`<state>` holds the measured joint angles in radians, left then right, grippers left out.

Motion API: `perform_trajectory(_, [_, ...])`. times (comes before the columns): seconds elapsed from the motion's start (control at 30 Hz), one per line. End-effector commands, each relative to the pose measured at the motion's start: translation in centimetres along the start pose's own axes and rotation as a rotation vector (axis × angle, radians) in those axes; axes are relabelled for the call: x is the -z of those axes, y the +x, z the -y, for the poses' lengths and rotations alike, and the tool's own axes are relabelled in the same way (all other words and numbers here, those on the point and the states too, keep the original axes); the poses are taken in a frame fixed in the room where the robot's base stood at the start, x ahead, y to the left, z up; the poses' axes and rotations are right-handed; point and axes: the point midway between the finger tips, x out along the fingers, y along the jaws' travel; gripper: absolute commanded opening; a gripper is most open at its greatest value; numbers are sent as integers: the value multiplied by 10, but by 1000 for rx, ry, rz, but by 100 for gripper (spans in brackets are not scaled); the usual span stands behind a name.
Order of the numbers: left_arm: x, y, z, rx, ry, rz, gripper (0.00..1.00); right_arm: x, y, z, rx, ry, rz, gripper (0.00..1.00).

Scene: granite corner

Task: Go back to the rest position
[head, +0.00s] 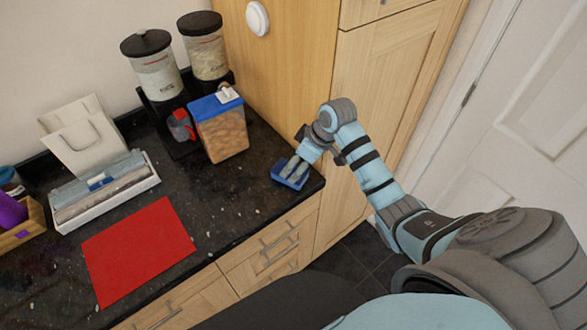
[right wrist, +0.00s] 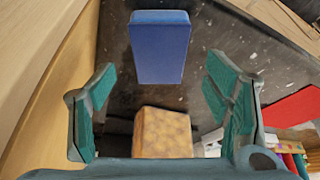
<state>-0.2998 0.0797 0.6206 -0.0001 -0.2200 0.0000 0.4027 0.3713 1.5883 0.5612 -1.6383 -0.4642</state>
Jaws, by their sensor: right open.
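My right gripper (head: 291,170) is over the right end of the dark counter, its fingers pointing down at a small blue block (head: 283,181). The blue block (right wrist: 160,48) shows there ahead of the fingers, standing apart from both pads. The head view does not show how far above the block the fingertips are. My left gripper is in neither view.
The dark counter (head: 240,200) holds a blue-lidded container (head: 222,133), two black-lidded jars (head: 152,72) on a black stand, a red mat (head: 138,250), a white tray (head: 68,220) and a paper bag (head: 85,148). A tall wooden cabinet (head: 285,70) stands close behind my right gripper.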

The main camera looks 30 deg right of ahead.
Motion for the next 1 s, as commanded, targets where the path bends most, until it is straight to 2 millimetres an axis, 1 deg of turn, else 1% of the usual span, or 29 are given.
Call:
perform_trajectory(0.03, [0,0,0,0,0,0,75,0,-9,-1,-4,-1,-1,71])
perform_trajectory(0.1, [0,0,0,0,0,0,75,0,-19,-1,-2,0,-1,71])
perform_trajectory(0.2, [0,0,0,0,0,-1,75,0,-24,0,0,0,1,71])
perform_trajectory(0.63, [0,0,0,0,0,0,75,0,-24,0,1,1,1,71])
perform_trajectory(0.7, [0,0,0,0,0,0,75,-5,-21,4,-3,4,7,71])
perform_trajectory(0.77, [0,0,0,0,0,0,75,-15,-14,13,-9,13,18,71])
perform_trajectory(0.83, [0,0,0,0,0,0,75,-35,-3,31,-26,32,37,71])
perform_trajectory(0.87, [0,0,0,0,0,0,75,-46,2,40,-34,44,46,71])
perform_trajectory(0.9, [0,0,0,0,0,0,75,-63,8,54,-48,63,58,71])
perform_trajectory(1.0, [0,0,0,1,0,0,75,-102,13,88,-87,122,76,71])
